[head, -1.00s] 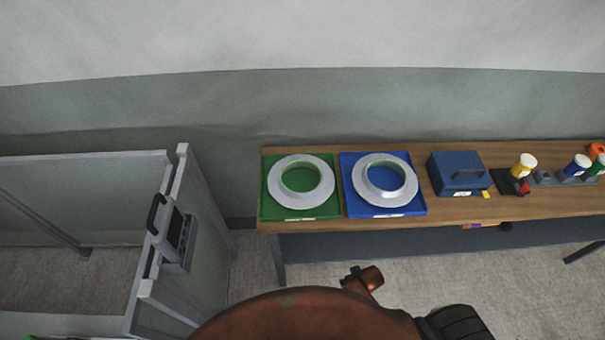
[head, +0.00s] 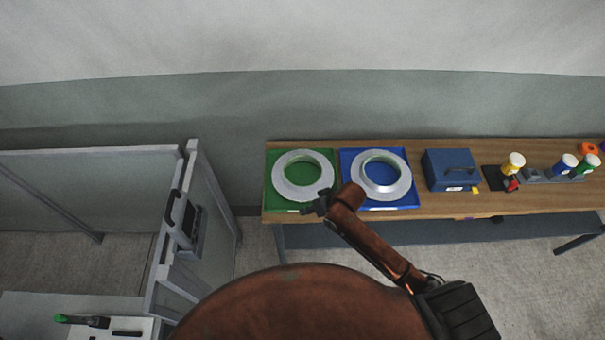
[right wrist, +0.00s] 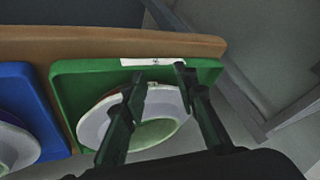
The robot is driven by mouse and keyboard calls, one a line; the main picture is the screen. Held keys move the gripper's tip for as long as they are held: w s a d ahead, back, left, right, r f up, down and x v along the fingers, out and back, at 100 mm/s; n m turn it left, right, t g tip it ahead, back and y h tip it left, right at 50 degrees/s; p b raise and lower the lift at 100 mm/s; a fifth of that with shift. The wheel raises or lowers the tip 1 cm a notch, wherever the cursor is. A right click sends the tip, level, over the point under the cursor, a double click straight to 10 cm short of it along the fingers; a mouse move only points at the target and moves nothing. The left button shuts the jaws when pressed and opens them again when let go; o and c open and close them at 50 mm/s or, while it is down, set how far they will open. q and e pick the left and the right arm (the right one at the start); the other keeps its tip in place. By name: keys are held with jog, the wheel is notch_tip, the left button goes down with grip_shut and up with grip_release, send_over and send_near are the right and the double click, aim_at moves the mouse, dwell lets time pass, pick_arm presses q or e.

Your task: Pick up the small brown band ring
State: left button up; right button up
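I cannot make out a small brown band ring in either view. A pale flat ring (head: 288,163) lies on the green tray (head: 272,200), and another pale ring (head: 399,168) lies on the blue tray (head: 412,200). My right gripper (head: 313,205) is at the front edge of the trays, near the gap between them. In the right wrist view my right gripper (right wrist: 160,76) has its two fingers apart with nothing between them, in front of the green tray (right wrist: 70,85) and its pale ring (right wrist: 92,127). My left gripper is not in view.
The wooden bench (head: 450,204) also holds a blue box (head: 450,165), yellow (head: 514,161), blue (head: 565,163) and green (head: 587,164) capped containers, and an orange item (head: 588,148). A grey-framed panel (head: 215,205) with a handled device (head: 187,222) stands at left.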

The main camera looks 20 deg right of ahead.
jog(key=w+r, duration=0.1)
jog(key=w, duration=0.1)
jog(key=w+a+r, duration=0.1)
jog(key=w, duration=0.2)
jog(key=w+a+r, duration=0.1)
jog(key=w, duration=0.1)
jog(key=shift+w, duration=0.35)
jog(key=w+r+m, duration=0.1)
jog(key=w+r, duration=0.2)
jog(key=w, duration=0.3)
jog(key=x, duration=0.7)
jog(key=shift+s+f+p, duration=0.15)
jog(key=shift+f+p, duration=0.2)
jog(key=shift+f, duration=0.05)
jog(key=shift+c, duration=0.5)
grip_shut()
jog(key=shift+r, duration=0.1)
